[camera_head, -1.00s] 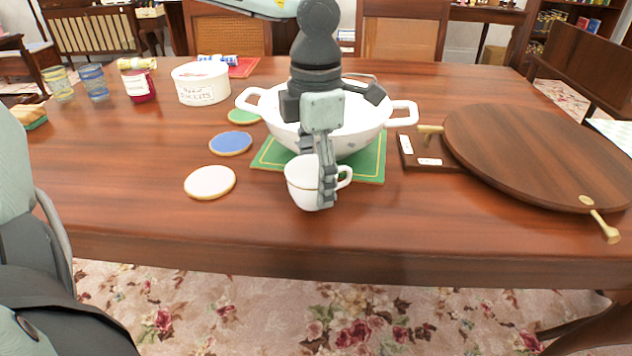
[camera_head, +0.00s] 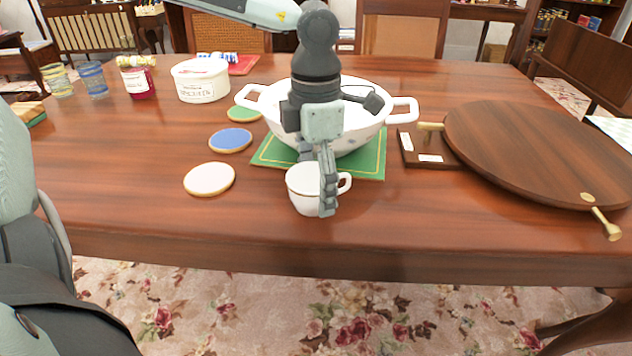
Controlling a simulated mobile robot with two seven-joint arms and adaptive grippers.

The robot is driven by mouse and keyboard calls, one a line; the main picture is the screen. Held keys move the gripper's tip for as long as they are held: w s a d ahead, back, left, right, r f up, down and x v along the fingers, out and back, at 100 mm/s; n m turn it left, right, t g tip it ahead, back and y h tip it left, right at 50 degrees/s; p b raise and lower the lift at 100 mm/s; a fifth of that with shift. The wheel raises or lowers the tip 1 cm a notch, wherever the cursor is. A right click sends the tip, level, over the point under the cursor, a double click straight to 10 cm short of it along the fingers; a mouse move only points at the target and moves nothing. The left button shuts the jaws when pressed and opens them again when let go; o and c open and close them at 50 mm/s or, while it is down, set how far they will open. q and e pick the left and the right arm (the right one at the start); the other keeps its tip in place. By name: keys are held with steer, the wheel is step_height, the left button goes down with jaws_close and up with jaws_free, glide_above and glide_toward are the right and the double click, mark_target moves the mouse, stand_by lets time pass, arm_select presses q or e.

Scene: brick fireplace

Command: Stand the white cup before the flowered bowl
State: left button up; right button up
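The white cup (camera_head: 302,187) is upright at the front middle of the table, on the near side of the flowered bowl. Its handle points right. My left gripper (camera_head: 327,196) comes down from above and is shut on the cup's wall, its finger covering part of the near right side. The cup's base is at or just above the tabletop; I cannot tell which. The white two-handled bowl (camera_head: 362,134) stands behind it on a green mat (camera_head: 372,166), partly hidden by my gripper. My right gripper is not in view.
A white coaster (camera_head: 209,178), a blue coaster (camera_head: 230,141) and a green coaster (camera_head: 243,113) lie left of the bowl. A round wooden board (camera_head: 545,150) with brass handles lies right. A biscuit tub (camera_head: 200,82) stands back left. The front table strip is clear.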

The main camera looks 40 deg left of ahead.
mark_target(316, 176)
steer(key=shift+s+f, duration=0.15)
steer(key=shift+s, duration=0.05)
arm_select(q)
steer(key=shift+r, duration=0.1)
steer(key=shift+w+r, duration=0.1)
steer(key=shift+r, duration=0.7)
step_height(316, 176, up, 10)
steer(key=shift+f+p, duration=0.15)
steer(key=shift+p, duration=0.15)
steer(key=shift+r, duration=0.45)
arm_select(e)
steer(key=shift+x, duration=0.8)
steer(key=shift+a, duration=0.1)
